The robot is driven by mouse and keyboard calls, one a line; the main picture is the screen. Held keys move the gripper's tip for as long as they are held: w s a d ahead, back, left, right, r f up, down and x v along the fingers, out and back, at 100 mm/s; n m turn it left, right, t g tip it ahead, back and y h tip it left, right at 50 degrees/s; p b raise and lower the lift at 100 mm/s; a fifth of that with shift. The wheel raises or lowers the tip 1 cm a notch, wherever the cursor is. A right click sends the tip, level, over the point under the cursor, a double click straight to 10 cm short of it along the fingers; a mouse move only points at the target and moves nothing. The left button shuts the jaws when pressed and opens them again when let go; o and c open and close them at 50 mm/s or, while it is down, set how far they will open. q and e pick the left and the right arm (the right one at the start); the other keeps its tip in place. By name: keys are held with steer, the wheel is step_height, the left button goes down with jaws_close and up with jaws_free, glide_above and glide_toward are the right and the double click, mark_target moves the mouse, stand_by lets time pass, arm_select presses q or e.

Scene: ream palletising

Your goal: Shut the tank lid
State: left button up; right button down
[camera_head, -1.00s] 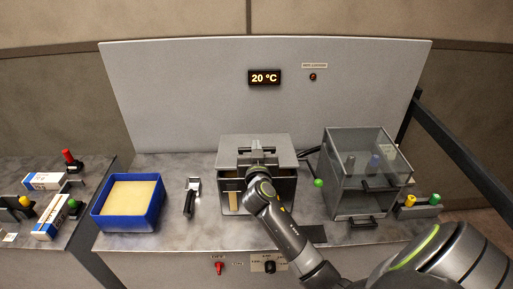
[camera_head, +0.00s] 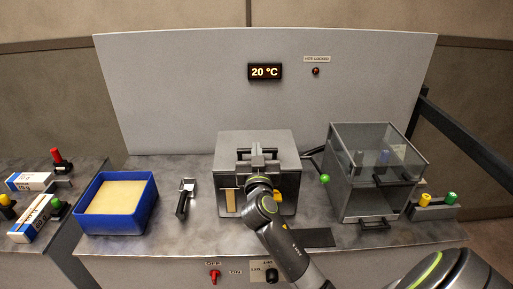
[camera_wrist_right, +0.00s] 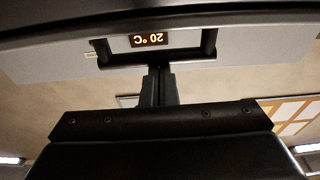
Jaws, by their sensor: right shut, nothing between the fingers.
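The grey tank (camera_head: 226,203) stands in the middle of the bench. Its flat lid (camera_head: 283,144) lies over the top, and a dark handle (camera_head: 241,153) rises from it. The lid looks nearly level; my arm hides part of the front edge, so I cannot tell if it is fully seated. My right gripper (camera_head: 257,158) is at the handle, shut with nothing between its fingers. In the right wrist view its fingertips (camera_wrist_right: 160,72) are close against a dark handle bar (camera_wrist_right: 125,64); contact is unclear. My left gripper is not in view.
Left of the tank are a blue tray (camera_head: 151,205) with a pale block and a small clamp-like tool (camera_head: 184,198). A clear-walled box (camera_head: 350,195) and a green-tipped lever (camera_head: 325,178) stand to the right. A display (camera_head: 265,72) reads 20 °C.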

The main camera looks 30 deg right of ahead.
steer(key=shift+f, duration=0.15)
steer(key=shift+s, duration=0.1)
steer(key=r+p, duration=0.1)
steer(key=r, duration=0.1)
steer(key=w+r+p, duration=0.1)
steer(key=r, duration=0.1)
steer(key=shift+d+r+p, duration=0.1)
steer(key=shift+r+p, duration=0.1)
steer(key=shift+p, duration=0.1)
steer(key=b+v, duration=0.3)
steer(key=v, duration=0.7)
steer(key=shift+s, duration=0.2)
steer(key=shift+d+f, duration=0.1)
steer(key=shift+f, duration=0.1)
